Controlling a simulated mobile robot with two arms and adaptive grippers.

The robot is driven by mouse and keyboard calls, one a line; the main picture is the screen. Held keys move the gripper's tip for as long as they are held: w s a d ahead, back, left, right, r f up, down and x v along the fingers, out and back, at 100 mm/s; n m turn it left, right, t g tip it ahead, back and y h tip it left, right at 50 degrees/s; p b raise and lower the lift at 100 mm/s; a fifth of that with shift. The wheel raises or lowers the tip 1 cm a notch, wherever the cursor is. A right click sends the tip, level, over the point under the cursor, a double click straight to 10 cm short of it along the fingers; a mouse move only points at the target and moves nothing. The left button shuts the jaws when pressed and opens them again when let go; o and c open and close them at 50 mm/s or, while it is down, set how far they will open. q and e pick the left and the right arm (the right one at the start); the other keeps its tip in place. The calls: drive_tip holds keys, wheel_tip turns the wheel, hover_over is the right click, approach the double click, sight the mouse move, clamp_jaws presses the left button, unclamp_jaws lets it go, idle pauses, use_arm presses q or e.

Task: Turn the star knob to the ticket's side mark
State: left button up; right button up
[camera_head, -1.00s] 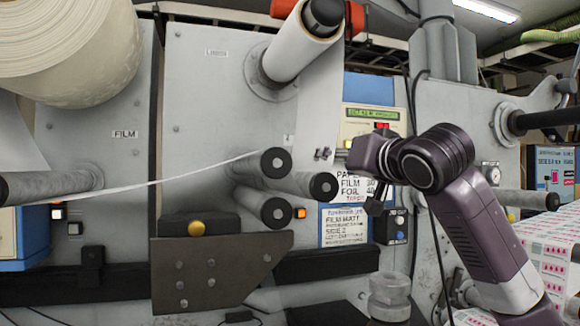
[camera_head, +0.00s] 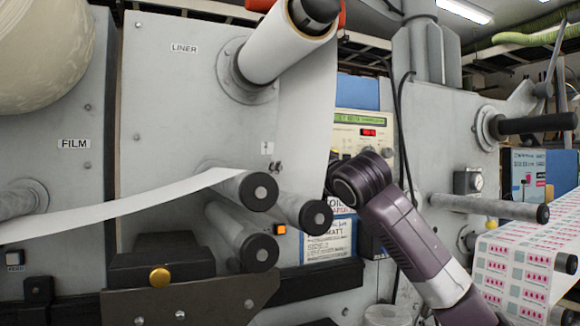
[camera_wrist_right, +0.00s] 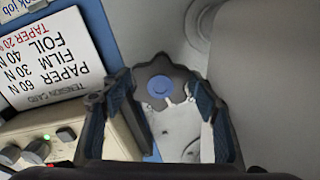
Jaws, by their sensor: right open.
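In the right wrist view the star knob (camera_wrist_right: 159,84) is dark and lobed with a blue centre. My right gripper (camera_wrist_right: 160,97) is open, its two fingers on either side of the knob. I cannot tell whether they touch it. A pale plate (camera_wrist_right: 177,126) with small marks lies below the knob; the marks are too small to read. In the head view my right arm (camera_head: 400,225) hides its gripper and the knob. The ticket (camera_head: 327,243) is on the machine front, partly covered by the arm, its text mostly unreadable now. My left gripper is out of view.
A tension card (camera_wrist_right: 50,55) and a control box with small knobs (camera_wrist_right: 50,145) sit left of the gripper in the wrist view. Rollers (camera_head: 240,235) stick out left of my arm; a grey roller (camera_head: 490,207) and printed web (camera_head: 525,265) lie right.

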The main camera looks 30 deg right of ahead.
drive_tip(key=shift+w, duration=0.25)
drive_tip(key=shift+s, duration=0.15)
drive_tip(key=c, duration=0.9)
drive_tip(key=n, duration=0.5)
drive_tip(key=o, duration=0.9)
